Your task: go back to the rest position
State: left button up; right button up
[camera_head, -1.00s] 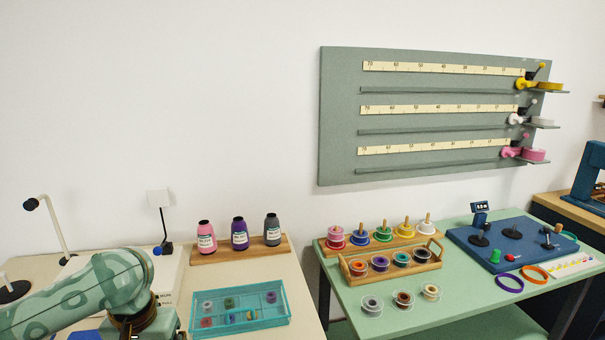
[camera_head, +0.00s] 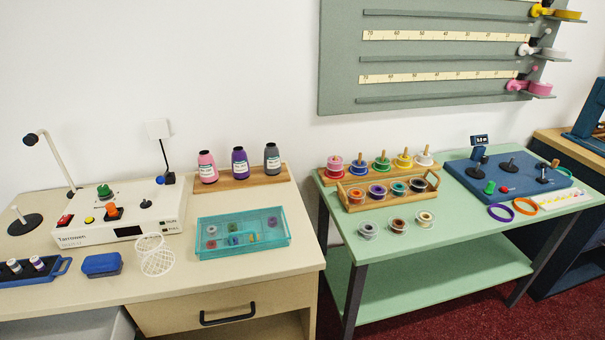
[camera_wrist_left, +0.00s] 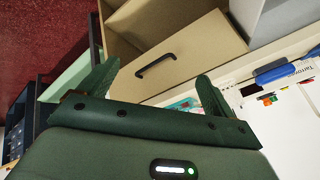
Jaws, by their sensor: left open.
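My left gripper (camera_wrist_left: 152,88) shows in the left wrist view, its two dark green fingers spread apart with nothing between them. Beyond the fingers are the beige counter's drawer front (camera_wrist_left: 185,60) and its dark handle (camera_wrist_left: 155,65). No gripper or arm of mine shows in the head view. My right gripper is in neither view.
The beige counter (camera_head: 290,225) holds a white winder box (camera_head: 125,232), a teal tray (camera_head: 205,249), a blue box (camera_head: 102,265) and a thread cone stand (camera_head: 240,181). A green table (camera_head: 455,224) with bobbins stands to the right, past a narrow gap.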

pick_arm(q)
jog(key=s+a+g+y, duration=0.1)
jog(key=s+a+y, duration=0.2)
jog(key=s+a, duration=0.45)
notch_tip(320, 180, down, 10)
jog(key=d+g+h+p, duration=0.1)
jog(key=d+p, duration=0.2)
jog(key=s+d+f+n+g+h+p, duration=0.1)
jog(key=s+d+f+g+h+p, duration=0.1)
jog(key=s+f+p, duration=0.5)
jog(key=s+f+g, duration=0.1)
jog(key=s+f, duration=0.4)
jog(key=f, duration=0.3)
jog(key=shift+s+d+h, duration=0.25)
jog(key=shift+s+h, duration=0.15)
jog(key=s+f, duration=0.1)
jog(key=s, duration=0.2)
jog(key=s+f+n+p, duration=0.1)
jog(key=s, duration=0.2)
jog(key=s+a+n+g+p, duration=0.1)
jog(key=s, duration=0.2)
jog(key=shift+s+f, duration=0.25)
jog(key=shift+f, duration=0.15)
jog(key=shift+c, duration=0.2)
jog(key=shift+s+f, duration=0.2)
jog(key=shift+s, duration=0.05)
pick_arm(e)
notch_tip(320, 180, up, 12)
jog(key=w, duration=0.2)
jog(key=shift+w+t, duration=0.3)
